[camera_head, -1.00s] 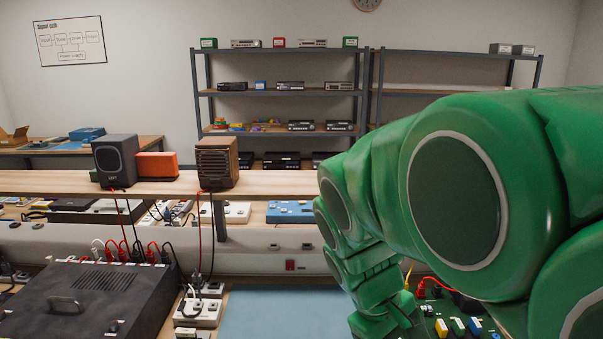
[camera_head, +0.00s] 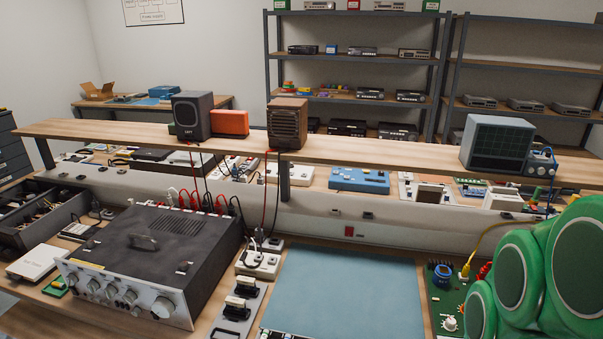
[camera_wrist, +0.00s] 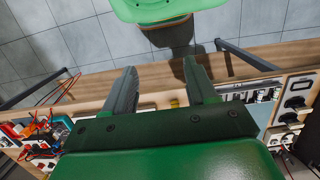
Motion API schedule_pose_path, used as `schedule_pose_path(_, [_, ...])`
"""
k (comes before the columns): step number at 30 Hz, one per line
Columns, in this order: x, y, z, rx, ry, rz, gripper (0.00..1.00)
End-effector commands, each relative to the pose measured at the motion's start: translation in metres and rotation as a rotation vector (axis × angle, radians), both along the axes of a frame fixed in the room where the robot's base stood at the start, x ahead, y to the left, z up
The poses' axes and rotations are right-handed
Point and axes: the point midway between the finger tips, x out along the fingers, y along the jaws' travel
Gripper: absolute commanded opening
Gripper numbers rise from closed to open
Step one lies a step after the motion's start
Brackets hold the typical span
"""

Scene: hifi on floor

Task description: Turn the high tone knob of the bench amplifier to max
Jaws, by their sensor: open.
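The bench amplifier (camera_head: 150,255) is a dark metal box with a silver front panel on the left of the bench in the head view. Several round knobs (camera_head: 111,292) sit in a row along the panel, with a larger knob (camera_head: 162,307) at its right end. The labels are too small to read, so I cannot tell which knob is the high tone one. My gripper (camera_wrist: 162,87) shows in the wrist view with its two dark fingers apart and nothing between them. It is over the bench's front edge, away from the amplifier. In the head view only my green arm shows at the right.
A blue mat (camera_head: 345,290) lies right of the amplifier, mostly clear. A power strip (camera_head: 258,262) and a grey switch panel (camera_head: 236,312) stand between them. A green circuit board (camera_head: 444,299) is near my arm. Speakers (camera_head: 191,115) and an oscilloscope (camera_head: 496,143) stand on the raised shelf.

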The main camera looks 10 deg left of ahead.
Motion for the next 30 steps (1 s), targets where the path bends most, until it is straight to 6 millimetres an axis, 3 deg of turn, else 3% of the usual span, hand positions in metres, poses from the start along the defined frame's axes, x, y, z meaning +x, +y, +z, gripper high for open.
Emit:
schedule_pose_path(13, [0.001,0.0,0.046,-0.001,-0.004,0.002,0.57])
schedule_pose_path(23, [0.049,0.028,0.051,0.057,-0.103,0.081,0.57])
schedule_pose_path(30, [0.1,0.063,0.06,0.122,-0.216,0.161,0.57])
